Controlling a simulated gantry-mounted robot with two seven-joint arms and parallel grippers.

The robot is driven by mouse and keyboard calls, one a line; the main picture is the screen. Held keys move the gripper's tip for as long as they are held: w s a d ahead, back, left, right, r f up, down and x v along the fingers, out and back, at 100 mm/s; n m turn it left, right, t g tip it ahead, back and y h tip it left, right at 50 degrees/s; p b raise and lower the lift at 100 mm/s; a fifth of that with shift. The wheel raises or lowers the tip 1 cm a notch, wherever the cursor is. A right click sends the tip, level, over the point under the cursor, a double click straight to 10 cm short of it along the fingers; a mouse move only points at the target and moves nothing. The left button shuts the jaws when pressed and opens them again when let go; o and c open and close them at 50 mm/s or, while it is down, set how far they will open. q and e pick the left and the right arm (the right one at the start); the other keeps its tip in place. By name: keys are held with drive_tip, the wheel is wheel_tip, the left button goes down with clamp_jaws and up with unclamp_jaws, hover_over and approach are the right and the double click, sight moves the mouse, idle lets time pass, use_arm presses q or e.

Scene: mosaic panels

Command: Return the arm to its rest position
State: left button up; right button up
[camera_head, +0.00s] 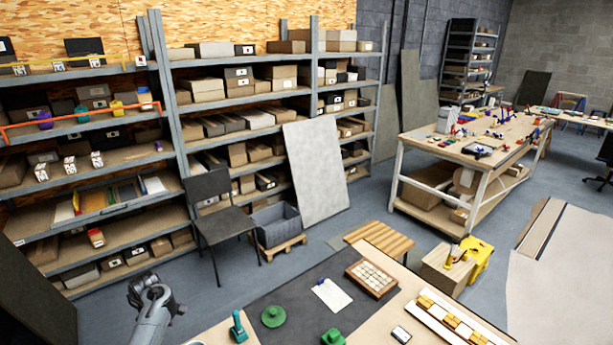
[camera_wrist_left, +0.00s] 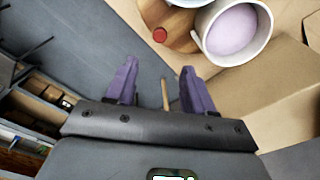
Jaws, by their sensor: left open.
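My left arm (camera_head: 152,312) shows in the head view at the bottom left, beside the near table's left end. Its fingertips cannot be made out there. In the left wrist view my left gripper (camera_wrist_left: 154,82) has its two purple fingers wide apart, with nothing held between them. A thin wooden stick or edge shows beyond the gap, and the grey floor (camera_wrist_left: 90,35) lies behind. My right gripper is in neither view.
A white cup with lilac contents (camera_wrist_left: 232,35), a round wooden piece (camera_wrist_left: 172,25) and a cardboard box (camera_wrist_left: 240,95) lie close beyond the fingers. The near table holds a dark mat (camera_head: 310,285), green tools and a tile tray (camera_head: 371,279). Shelving (camera_head: 170,100) stands behind.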

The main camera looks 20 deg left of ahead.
use_arm(q)
drive_tip(key=s+d+r+m+t+y+p, duration=0.1)
drive_tip(key=s+d+m+p, duration=0.15)
drive_tip(key=d+m, duration=0.65)
drive_tip(key=s+d+r+m+t+y+p, duration=0.15)
drive_tip(key=s+d+m, duration=0.3)
drive_tip(key=d, duration=0.75)
drive_tip(key=s+d+r+m+h+p, duration=0.1)
drive_tip(key=s+d+r+m, duration=0.2)
drive_tip(key=d, duration=0.4)
drive_tip(key=s+d+r+m+h+p, duration=0.1)
drive_tip(key=s+d+r+m, duration=0.2)
drive_tip(key=s+d, duration=0.2)
drive_tip(key=s+d+r+m+t+h+p, duration=0.1)
drive_tip(key=s+d+r+m, duration=0.2)
drive_tip(key=d, duration=0.6)
drive_tip(key=shift+s+d+r, duration=0.3)
drive_tip(key=shift+s+r, duration=0.05)
drive_tip(key=shift+s, duration=0.75)
